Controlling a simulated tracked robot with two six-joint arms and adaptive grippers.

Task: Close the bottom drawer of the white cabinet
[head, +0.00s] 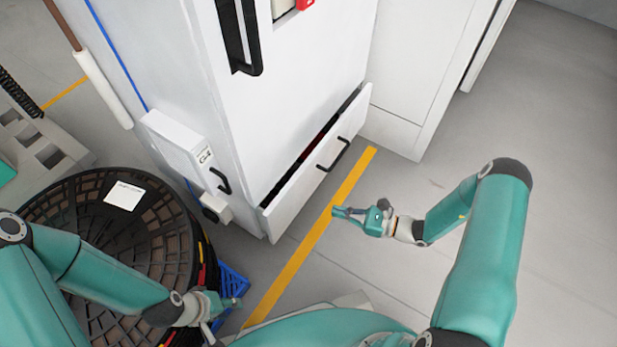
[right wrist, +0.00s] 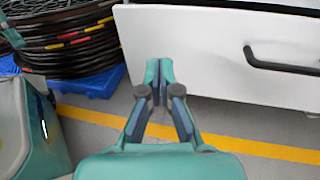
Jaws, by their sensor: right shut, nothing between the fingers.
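The white cabinet (head: 290,100) stands at the top centre of the head view. Its bottom drawer (head: 312,180) is partly pulled out, with a dark gap along its top edge. The drawer has a black handle (head: 340,155). In the right wrist view the white drawer front (right wrist: 200,50) fills the top, with its black handle (right wrist: 280,62) at the right. My right gripper (head: 340,211) is shut and empty, in front of the drawer and apart from it in the head view. It also shows in the right wrist view (right wrist: 159,72). My left gripper (head: 235,303) is low at the left, its fingers too small to judge.
A large black cable coil (head: 110,235) sits left of the cabinet on a blue pallet (head: 233,285). A yellow floor line (head: 290,268) runs before the drawer. Another white cabinet (head: 420,70) stands to the right. The floor at right is clear.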

